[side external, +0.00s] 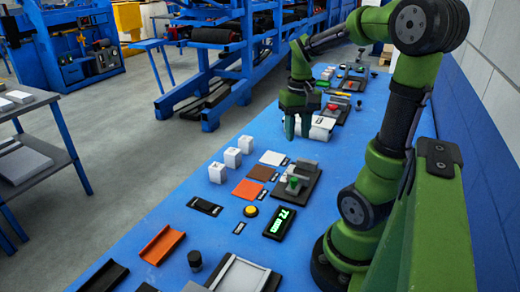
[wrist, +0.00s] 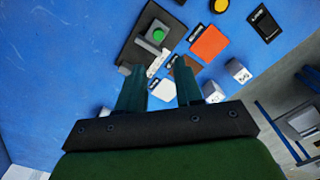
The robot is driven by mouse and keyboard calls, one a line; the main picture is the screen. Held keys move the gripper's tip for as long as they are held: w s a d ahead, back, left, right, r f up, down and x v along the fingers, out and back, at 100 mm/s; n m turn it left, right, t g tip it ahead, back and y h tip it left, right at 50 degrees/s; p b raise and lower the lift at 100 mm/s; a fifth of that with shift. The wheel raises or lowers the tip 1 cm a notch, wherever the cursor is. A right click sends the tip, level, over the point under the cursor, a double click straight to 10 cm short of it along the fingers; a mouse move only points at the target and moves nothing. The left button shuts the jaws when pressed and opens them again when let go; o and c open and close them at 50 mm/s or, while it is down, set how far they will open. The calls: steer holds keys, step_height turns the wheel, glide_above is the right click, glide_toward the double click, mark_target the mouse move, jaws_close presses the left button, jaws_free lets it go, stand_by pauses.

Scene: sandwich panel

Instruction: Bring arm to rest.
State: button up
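My gripper (side external: 297,132) hangs over the blue table (side external: 200,195), fingers pointing down, beyond the fixture with the green button. The wrist view shows its two dark green fingers (wrist: 159,80) apart with nothing held between them. A white block (side external: 322,124) shows just behind and right of the fingers in the side view; I cannot tell whether they touch it. The arm is bent and raised, not folded against its base.
A grey fixture with a green button (side external: 296,182) stands nearby, also in the wrist view (wrist: 150,40). White (side external: 272,158), brown (side external: 262,173) and orange (side external: 247,189) squares lie beside three white cubes (side external: 232,157). A display (side external: 280,223), yellow button (side external: 251,211) and orange tray (side external: 163,244) are nearer.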

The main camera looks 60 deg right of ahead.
steer(key=w+a+r+n+t+y, duration=0.1)
steer(key=a+r+n+t, duration=0.1)
steer(key=a, duration=0.9)
steer(key=w+a+r+n+t+y, duration=0.1)
steer(key=a+t, duration=0.4)
steer(key=a, duration=0.6)
steer(key=shift+w+r+n, duration=0.55)
steer(key=shift+r+n, duration=0.3)
steer(key=shift+n, duration=0.15)
